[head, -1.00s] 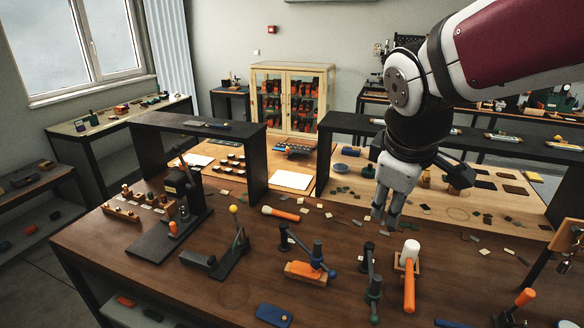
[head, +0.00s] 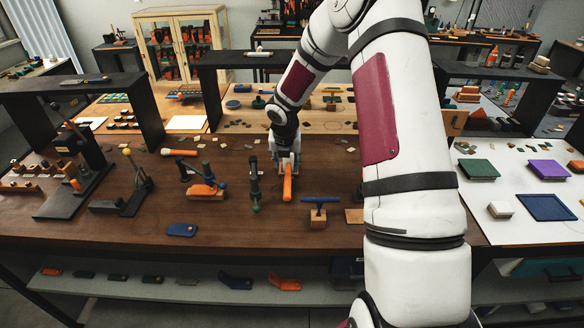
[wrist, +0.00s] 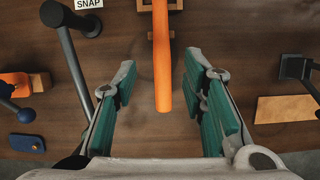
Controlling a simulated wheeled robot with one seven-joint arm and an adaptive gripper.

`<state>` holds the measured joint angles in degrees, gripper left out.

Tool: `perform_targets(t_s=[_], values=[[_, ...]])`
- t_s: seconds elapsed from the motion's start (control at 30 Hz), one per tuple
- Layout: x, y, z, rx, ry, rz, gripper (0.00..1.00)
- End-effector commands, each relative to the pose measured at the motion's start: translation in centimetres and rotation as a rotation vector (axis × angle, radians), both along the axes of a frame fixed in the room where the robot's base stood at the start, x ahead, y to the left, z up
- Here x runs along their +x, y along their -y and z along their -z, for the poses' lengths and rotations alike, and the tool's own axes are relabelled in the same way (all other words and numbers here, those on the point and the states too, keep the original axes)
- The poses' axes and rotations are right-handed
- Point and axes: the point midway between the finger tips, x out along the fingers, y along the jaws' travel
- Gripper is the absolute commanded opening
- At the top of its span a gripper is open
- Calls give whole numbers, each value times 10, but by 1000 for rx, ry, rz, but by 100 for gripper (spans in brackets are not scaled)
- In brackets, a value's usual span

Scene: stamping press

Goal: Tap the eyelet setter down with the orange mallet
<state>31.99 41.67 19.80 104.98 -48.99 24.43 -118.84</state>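The orange mallet's handle (head: 287,184) points toward me on the dark brown bench. In the wrist view the handle (wrist: 162,60) runs between my two spread fingers with a gap on each side; its head is out of that frame. A wooden rest shows at the top there. My gripper (wrist: 160,78) is open over the handle and grips nothing; in the head view my gripper (head: 285,155) hides the mallet head. No readable label marks the eyelet setter. A blue T-shaped tool on a wooden block (head: 318,221) stands right of the handle, possibly the setter.
A blue-levered tool on an orange base (head: 205,190) is farther left. A blue pad (head: 182,230) lies near the front edge.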

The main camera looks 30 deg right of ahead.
Motion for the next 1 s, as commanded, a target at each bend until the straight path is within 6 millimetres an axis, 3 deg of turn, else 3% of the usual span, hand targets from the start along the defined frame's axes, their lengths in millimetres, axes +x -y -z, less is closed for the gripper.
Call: perform_targets(t_s=[0.47, 0.87, 0.9, 1.0], values=[[9, 6, 32, -3, -11, -49, 38], [23, 15, 82, -2, -10, -48, 38], [23, 15, 84, -3, -9, -48, 36], [21, 15, 81, -3, -8, -47, 13]])
